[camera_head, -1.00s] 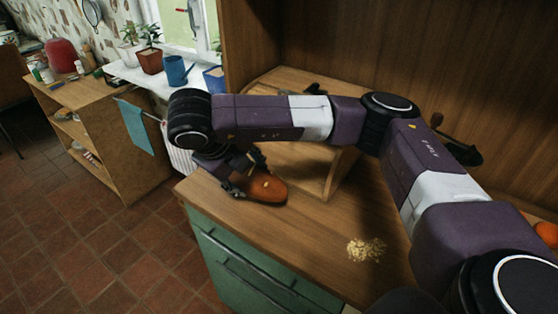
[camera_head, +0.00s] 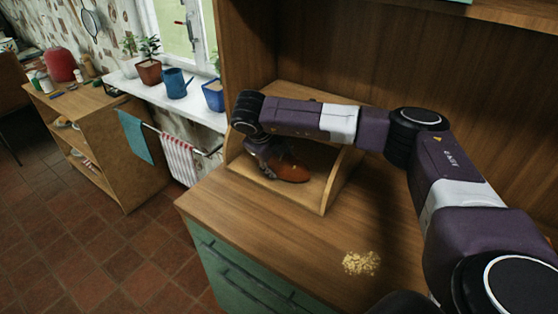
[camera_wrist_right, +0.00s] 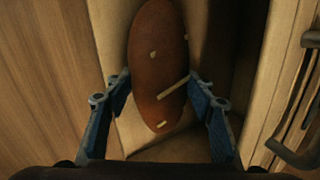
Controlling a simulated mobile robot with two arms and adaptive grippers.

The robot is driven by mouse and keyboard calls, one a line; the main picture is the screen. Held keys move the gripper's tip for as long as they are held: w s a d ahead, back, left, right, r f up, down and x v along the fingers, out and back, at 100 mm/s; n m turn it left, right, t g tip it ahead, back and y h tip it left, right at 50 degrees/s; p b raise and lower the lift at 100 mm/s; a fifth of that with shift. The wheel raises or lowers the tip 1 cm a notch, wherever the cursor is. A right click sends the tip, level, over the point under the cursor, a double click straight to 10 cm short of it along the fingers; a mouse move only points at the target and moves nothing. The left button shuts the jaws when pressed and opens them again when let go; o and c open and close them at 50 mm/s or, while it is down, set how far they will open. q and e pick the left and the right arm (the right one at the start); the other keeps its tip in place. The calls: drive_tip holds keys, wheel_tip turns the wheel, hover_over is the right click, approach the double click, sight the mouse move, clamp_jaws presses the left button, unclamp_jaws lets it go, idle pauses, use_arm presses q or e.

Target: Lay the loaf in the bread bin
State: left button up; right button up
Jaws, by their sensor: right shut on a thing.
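The loaf (camera_head: 290,173) is brown and oval with pale marks on its crust. It is inside the open wooden bread bin (camera_head: 318,200), near its front opening. My right gripper (camera_head: 271,172) is at the loaf's left end in the head view, partly hidden by my own arm. In the right wrist view, the gripper's two fingers (camera_wrist_right: 160,88) are on either side of the loaf (camera_wrist_right: 158,62), shut on it. I cannot tell whether the loaf touches the bin floor. My left gripper is not in view.
The bin stands on a wooden counter (camera_head: 240,225) over green drawers. A pile of pale crumbs (camera_head: 361,262) lies on the counter at the front right. The counter's front left is clear.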

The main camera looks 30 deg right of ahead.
drive_tip(key=shift+f, duration=0.65)
drive_tip(key=o, duration=1.6)
drive_tip(key=shift+r, duration=0.1)
drive_tip(key=shift+c, duration=0.2)
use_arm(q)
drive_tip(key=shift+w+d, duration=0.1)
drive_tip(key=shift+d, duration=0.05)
use_arm(e)
drive_tip(key=shift+o, duration=1.1)
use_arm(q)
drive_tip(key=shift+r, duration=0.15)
use_arm(e)
drive_tip(key=shift+r, duration=0.1)
drive_tip(key=shift+a+r, duration=0.15)
drive_tip(key=shift+r, duration=0.05)
use_arm(q)
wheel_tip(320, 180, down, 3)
drive_tip(key=b, duration=0.2)
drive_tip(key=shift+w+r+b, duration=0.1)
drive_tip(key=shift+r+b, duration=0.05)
drive_tip(key=shift+b, duration=0.25)
use_arm(e)
drive_tip(key=v, duration=1.1)
drive_tip(key=shift+r, duration=0.3)
